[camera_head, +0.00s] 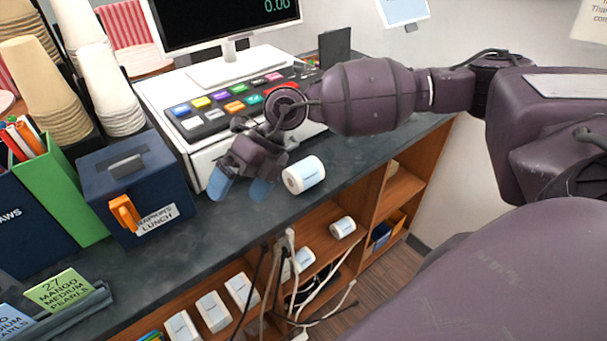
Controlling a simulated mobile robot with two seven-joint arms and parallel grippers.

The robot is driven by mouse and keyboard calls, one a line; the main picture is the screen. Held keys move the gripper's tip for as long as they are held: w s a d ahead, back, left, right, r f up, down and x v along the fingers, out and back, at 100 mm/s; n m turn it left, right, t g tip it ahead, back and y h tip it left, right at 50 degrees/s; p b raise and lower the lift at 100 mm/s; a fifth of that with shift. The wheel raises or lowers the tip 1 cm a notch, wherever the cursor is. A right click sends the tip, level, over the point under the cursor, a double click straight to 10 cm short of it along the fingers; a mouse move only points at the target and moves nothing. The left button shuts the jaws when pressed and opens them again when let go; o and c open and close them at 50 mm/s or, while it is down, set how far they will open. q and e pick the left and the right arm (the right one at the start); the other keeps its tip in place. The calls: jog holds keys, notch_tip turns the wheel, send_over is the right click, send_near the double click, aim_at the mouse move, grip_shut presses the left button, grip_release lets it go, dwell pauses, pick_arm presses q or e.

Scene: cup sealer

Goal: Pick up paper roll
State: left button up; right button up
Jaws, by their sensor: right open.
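A white paper roll with a pale blue side (304,175) lies on its side on the dark counter, near the front edge. My right gripper (241,189) is just left of the roll, above the counter, with its two blue-tipped fingers spread apart and nothing between them. The gripper and the roll look close, but I cannot tell whether they touch. Another similar roll (343,227) lies on the shelf below the counter. My left gripper is not in view.
A cash register (207,112) with coloured keys and a monitor stands behind the gripper. A dark blue napkin box (135,185), a green box (62,195) and cup stacks (48,92) stand to the left. Cables (289,268) hang before the shelves. The counter's front middle is clear.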

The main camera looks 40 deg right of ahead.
jog(key=w+d+r+h, duration=0.1)
jog(key=w+d+h, duration=0.3)
jog(key=d, duration=0.5)
jog(key=m+h, duration=0.1)
jog(key=h, duration=0.3)
send_over(303, 165)
jog(key=f, duration=0.2)
jog(key=shift+s+d+f+t, duration=0.2)
jog(key=shift+d+f+t, duration=0.05)
jog(key=shift+f+t, duration=0.15)
jog(key=shift+w+a+f+p, duration=0.15)
jog(key=shift+f+p, duration=0.4)
jog(key=shift+f, duration=2)
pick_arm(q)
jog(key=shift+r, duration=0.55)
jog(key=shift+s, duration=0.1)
pick_arm(e)
jog(key=shift+c, duration=0.2)
jog(key=shift+c, duration=1.1)
jog(key=c, duration=0.7)
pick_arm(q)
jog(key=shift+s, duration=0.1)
pick_arm(e)
jog(key=shift+o, duration=0.2)
jog(key=shift+r, duration=0.1)
